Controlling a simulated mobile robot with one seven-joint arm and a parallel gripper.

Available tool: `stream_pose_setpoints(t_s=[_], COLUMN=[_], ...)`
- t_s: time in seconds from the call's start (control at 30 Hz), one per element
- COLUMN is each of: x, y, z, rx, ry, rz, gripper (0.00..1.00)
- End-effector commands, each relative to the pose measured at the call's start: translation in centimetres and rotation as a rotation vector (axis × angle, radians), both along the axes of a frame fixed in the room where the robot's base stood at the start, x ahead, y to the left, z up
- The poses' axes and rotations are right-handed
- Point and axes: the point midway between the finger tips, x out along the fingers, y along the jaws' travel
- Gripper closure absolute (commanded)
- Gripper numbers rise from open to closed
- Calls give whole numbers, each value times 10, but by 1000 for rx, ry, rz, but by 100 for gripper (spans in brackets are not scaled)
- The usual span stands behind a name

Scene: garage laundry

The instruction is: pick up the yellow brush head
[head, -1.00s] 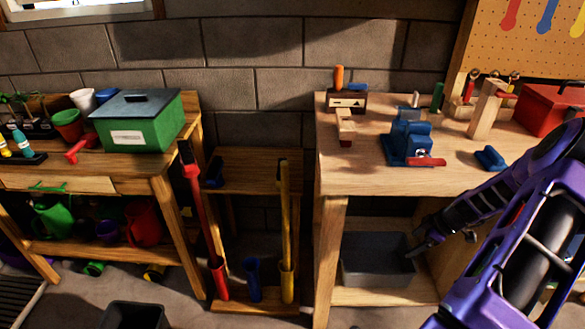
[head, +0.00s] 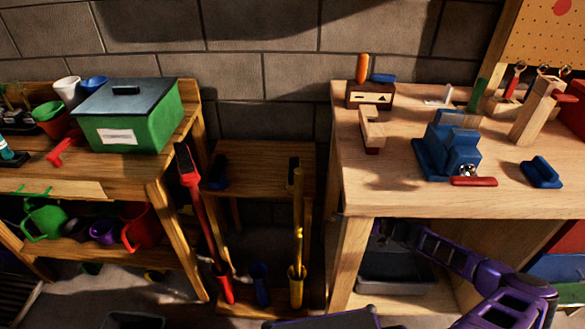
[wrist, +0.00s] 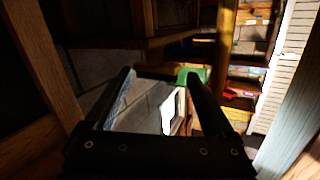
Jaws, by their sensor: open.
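A yellow long-handled tool (head: 298,225) stands upright in a yellow holder (head: 297,287) on the low wooden rack between the two benches. Its narrow upper end (head: 296,172), seen nearly edge-on and partly dark, looks like the yellow brush head, though its shape is unclear. My gripper (head: 385,234) is in shadow under the right workbench top, to the right of the yellow tool and apart from it. In the wrist view my gripper (wrist: 160,75) is open, with nothing between its fingers. An upright yellow-brown post (wrist: 228,45) shows there; I cannot tell whether it is the tool.
A red brush (head: 190,180) and a blue holder (head: 260,283) share the rack. The right workbench (head: 400,195) has its front leg (head: 348,265) between my gripper and the rack. A grey bin (head: 395,278) sits below my gripper. A green box (head: 140,115) stands on the left bench.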

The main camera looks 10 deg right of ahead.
Motion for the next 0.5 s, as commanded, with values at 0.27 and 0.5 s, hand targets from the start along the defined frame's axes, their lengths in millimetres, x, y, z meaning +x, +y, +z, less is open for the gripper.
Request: stream_pose_setpoints(t_s=[0.27, 0.5], x=[14, 46], y=[6, 44], z=[18, 17], rx=[-41, -41], ry=[-183, -180], rz=[-3, 0], gripper=[12, 12])
